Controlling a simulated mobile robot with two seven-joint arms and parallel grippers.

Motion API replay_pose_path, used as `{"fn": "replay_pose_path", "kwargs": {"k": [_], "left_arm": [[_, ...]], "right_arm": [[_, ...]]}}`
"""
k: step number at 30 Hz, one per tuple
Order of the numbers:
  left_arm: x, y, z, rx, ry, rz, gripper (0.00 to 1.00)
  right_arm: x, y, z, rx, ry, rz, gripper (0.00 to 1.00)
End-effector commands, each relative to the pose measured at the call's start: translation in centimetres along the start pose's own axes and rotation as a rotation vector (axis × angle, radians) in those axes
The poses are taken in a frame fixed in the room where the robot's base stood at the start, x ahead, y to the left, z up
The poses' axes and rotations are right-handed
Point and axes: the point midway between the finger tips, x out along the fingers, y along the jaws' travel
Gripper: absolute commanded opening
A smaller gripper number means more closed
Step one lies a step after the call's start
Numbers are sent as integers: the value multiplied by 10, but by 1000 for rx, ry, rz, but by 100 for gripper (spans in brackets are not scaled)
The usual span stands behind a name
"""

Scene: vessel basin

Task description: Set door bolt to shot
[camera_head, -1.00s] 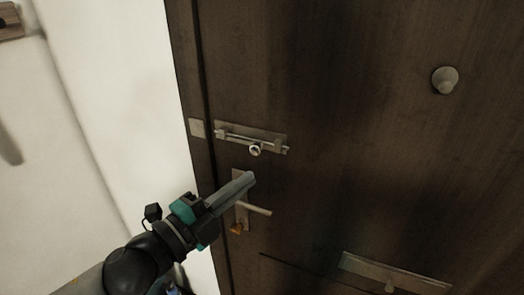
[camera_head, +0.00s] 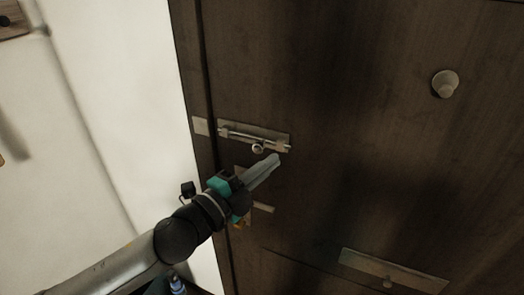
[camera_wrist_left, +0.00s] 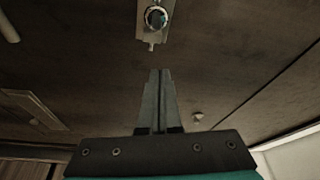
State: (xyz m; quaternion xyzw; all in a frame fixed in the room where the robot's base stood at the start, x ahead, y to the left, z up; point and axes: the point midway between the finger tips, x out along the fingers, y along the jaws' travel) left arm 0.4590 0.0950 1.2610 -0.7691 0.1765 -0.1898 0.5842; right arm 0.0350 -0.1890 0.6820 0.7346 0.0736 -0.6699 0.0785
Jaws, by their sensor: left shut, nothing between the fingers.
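The door bolt (camera_head: 253,135) is a metal plate with a sliding rod and a round knob (camera_head: 258,148), mounted on the dark wooden door (camera_head: 350,130). A small keeper plate (camera_head: 201,126) sits to its left on the frame side. My left gripper (camera_head: 276,160) is shut and empty, with its tips just below and to the right of the knob in the head view. In the left wrist view the knob (camera_wrist_left: 156,17) is at the top, beyond the closed fingers (camera_wrist_left: 160,75), and a gap shows between them. My right gripper is not in view.
A door handle (camera_head: 263,208) is below the bolt, partly hidden by my left arm. A round door knob (camera_head: 445,84) is at upper right, and a letter plate (camera_head: 392,271) is at lower right. A white wall (camera_head: 110,110) stands left of the door.

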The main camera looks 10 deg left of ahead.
Motion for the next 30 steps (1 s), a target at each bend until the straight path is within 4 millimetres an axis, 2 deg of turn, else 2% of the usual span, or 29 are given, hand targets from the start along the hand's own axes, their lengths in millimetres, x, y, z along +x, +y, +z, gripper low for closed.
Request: {"fn": "replay_pose_path", "kwargs": {"k": [8,12,16,30], "left_arm": [[39,-2,-1,1,1,-1,0],[29,1,23,2,-3,3,0],[25,0,33,1,-1,1,0],[22,0,41,2,0,1,0]], "right_arm": [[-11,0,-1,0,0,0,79],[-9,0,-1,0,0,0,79],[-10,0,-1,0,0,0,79],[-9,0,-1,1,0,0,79]]}}
